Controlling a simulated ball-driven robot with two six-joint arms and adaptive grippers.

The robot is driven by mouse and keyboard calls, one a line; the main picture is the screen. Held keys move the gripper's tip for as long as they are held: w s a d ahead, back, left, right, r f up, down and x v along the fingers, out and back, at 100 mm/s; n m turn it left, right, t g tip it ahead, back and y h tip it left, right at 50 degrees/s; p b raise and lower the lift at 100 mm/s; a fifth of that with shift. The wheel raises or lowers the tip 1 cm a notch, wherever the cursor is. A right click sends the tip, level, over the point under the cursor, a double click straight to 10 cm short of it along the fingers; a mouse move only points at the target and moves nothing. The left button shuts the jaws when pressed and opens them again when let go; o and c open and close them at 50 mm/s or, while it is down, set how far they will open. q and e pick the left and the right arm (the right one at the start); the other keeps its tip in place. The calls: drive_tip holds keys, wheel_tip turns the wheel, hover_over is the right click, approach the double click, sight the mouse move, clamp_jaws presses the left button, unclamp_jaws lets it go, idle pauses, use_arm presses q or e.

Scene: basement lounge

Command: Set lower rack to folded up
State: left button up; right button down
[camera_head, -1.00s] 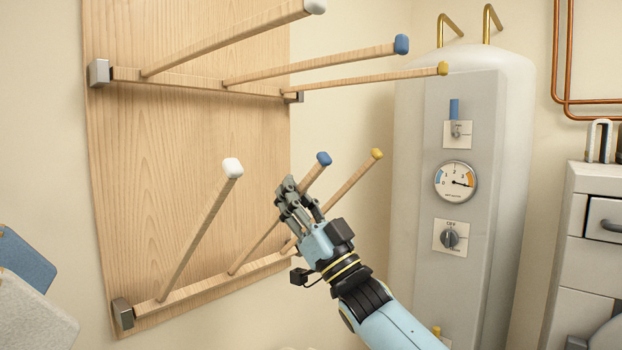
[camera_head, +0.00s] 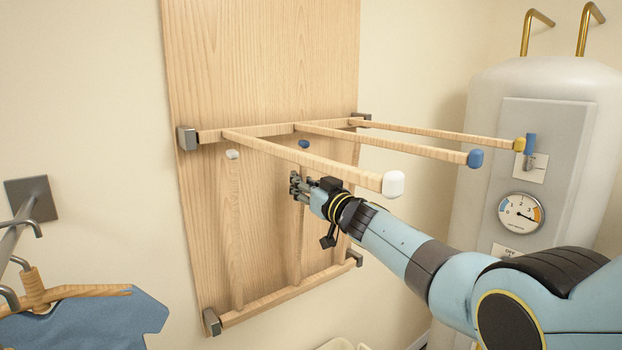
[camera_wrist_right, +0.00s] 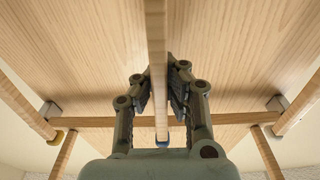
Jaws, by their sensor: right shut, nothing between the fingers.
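The lower rack's rail (camera_head: 285,290) runs along the bottom of the wooden board (camera_head: 255,60). Its bars stand nearly upright, close against the board. One has a white tip (camera_head: 232,154) and the middle one a blue tip (camera_head: 303,143); the third is mostly hidden behind my right arm. My right gripper (camera_head: 296,186) is shut at the middle bar, below its blue tip. In the right wrist view a wooden bar (camera_wrist_right: 156,50) runs down the middle, in line with the fingers (camera_wrist_right: 160,90); I cannot tell whether they touch it. My left gripper is out of view.
The upper rack's bars (camera_head: 310,157) stick out above my right forearm, with white, blue and yellow tips. A grey boiler (camera_head: 555,130) with a gauge stands at the right. A hanger with blue cloth (camera_head: 85,320) hangs at the lower left.

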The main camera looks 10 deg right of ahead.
drive_tip(key=shift+w+a+g+h+p, duration=0.2)
drive_tip(key=shift+w+a+p, duration=0.05)
drive_tip(key=shift+w, duration=0.35)
drive_tip(key=shift+w+a+g+h+p, duration=0.2)
drive_tip(key=shift+w+a, duration=0.05)
drive_tip(key=shift+w, duration=0.3)
drive_tip(key=c, duration=1.3)
unclamp_jaws()
drive_tip(key=shift+w, duration=0.15)
drive_tip(key=shift+f, duration=0.1)
